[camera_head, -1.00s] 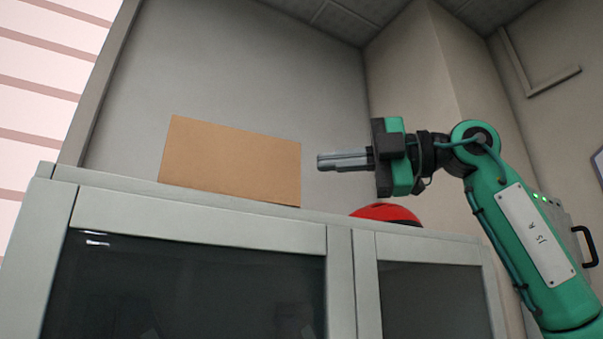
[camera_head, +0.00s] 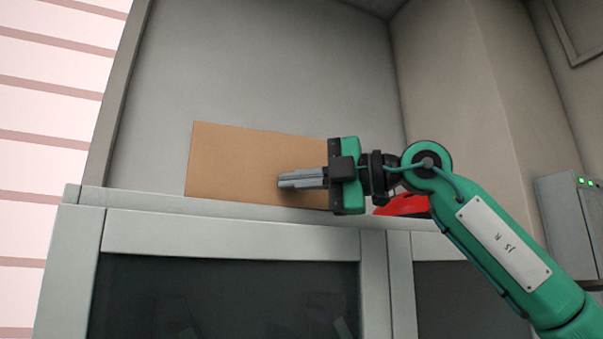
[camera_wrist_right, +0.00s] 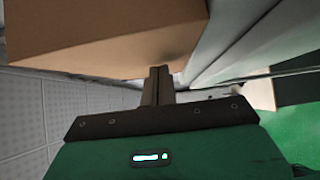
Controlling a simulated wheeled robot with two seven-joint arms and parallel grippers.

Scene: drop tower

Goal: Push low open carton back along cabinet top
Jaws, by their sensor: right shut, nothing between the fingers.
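The brown carton (camera_head: 240,165) stands on the cabinet top (camera_head: 150,202) in the head view, with its plain front face toward me. My right gripper (camera_head: 280,182) is shut and empty. In the head view its fingers overlap the right part of the carton's front face, and its body hides the carton's lower right corner. In the right wrist view the carton (camera_wrist_right: 110,35) fills the upper left, and the shut fingers (camera_wrist_right: 158,72) reach to its near lower edge. I cannot tell whether they touch it. The carton's open top is not visible. My left gripper is not in view.
A red rounded object (camera_head: 405,205) sits on the cabinet top right of the carton, partly behind my right arm. A grey wall (camera_head: 260,70) rises behind the carton. The cabinet's dark glass doors (camera_head: 230,295) are below. A grey box with green lights (camera_head: 570,215) is at the right.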

